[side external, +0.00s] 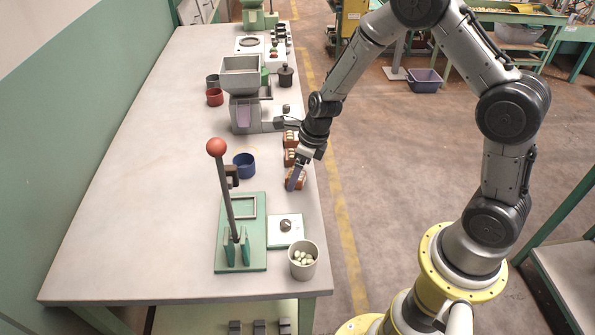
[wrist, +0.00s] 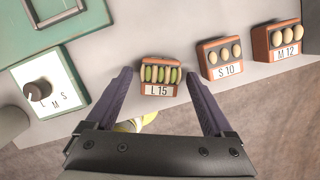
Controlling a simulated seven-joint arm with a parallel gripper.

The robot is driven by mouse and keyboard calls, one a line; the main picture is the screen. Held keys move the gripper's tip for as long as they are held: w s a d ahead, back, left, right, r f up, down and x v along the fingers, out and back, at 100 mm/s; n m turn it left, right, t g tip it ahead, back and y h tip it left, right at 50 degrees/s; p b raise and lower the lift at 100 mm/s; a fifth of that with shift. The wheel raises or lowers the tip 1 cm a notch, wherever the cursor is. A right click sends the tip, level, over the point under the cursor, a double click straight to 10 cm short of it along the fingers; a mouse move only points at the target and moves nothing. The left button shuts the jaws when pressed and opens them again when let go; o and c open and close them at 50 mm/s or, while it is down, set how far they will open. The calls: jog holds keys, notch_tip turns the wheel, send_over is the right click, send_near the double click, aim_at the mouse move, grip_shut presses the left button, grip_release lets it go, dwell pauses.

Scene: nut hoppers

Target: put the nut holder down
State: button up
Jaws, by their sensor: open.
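My gripper (wrist: 158,76) is open, with one dark finger on each side of the holder and a visible gap on both sides. In the side view my gripper (side external: 294,181) is low at the table's right edge, and its finger partly hides the holder (side external: 300,175). Two similar holders, S 10 (wrist: 228,69) and M 12 (wrist: 290,51), stand to the right in the wrist view.
A panel with a dial (side external: 286,225) marked S, M, L and a grey cup of pale nuts (side external: 303,273) stand in front. A green lever press (side external: 229,245), a blue cup (side external: 244,170) and a grey hopper machine (side external: 243,90) are nearby. The table's left side is clear.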

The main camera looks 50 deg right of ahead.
jog(key=s+r+n, duration=0.4)
jog(key=r, duration=0.5)
jog(key=s+r+n, duration=0.4)
jog(key=r, duration=0.5)
jog(key=s+r+n+t, duration=0.1)
jog(key=s+r+n, duration=0.2)
jog(key=s+n, duration=0.6)
jog(key=s+r+n+t+h, duration=0.1)
jog(key=s+r+n, duration=0.3)
jog(key=s+n, duration=0.5)
jog(key=shift+n+t, duration=0.3)
jog(key=shift+n, duration=2.5)
jog(key=shift+d, duration=0.1)
